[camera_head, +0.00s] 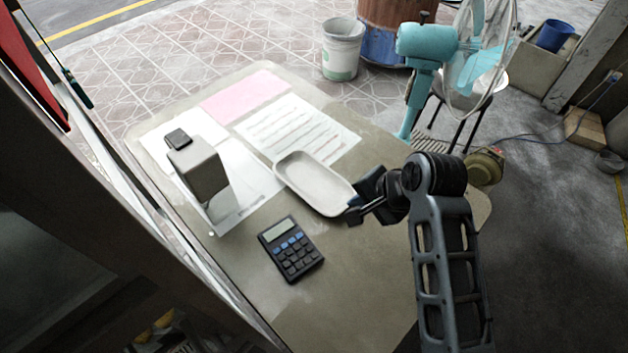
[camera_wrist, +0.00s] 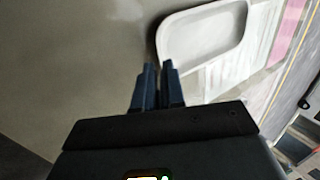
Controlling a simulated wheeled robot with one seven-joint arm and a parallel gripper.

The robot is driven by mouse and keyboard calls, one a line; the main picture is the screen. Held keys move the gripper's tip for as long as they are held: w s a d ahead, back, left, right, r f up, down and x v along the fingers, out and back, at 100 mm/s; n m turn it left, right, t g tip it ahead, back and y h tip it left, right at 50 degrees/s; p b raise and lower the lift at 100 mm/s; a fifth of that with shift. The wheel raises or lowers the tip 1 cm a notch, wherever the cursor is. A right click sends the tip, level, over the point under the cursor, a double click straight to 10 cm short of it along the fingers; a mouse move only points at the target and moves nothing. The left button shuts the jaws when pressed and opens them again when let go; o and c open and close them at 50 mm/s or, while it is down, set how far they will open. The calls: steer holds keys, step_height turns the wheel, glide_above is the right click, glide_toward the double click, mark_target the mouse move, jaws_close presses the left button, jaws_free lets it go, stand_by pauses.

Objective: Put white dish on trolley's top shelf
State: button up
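The white dish (camera_head: 312,182), a shallow oblong tray, lies on the beige table, partly beside and over the printed sheet. It also shows in the wrist view (camera_wrist: 203,38), beyond the fingers. My gripper (camera_head: 355,205) is at the dish's near right end. In the wrist view its two dark fingers (camera_wrist: 158,80) are close together with a narrow gap, their tips by the dish's corner. I cannot tell whether the rim is between them. I cannot make out a trolley in either view.
The table (camera_head: 350,285) also holds a black calculator (camera_head: 291,249), a box-shaped device (camera_head: 199,168), a pink sheet (camera_head: 245,96) and a printed sheet (camera_head: 290,128). Behind it stand a turquoise fan (camera_head: 428,42) and a white bucket (camera_head: 342,50). A dark structure fills the left side.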

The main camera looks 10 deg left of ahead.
mark_target(343, 207)
steer(key=shift+w+x, duration=0.1)
steer(key=shift+x, duration=1.65)
steer(key=shift+w+x, duration=0.15)
steer(key=shift+x, duration=1.6)
steer(key=shift+d, duration=0.15)
steer(key=shift+r, duration=0.1)
jaws_close()
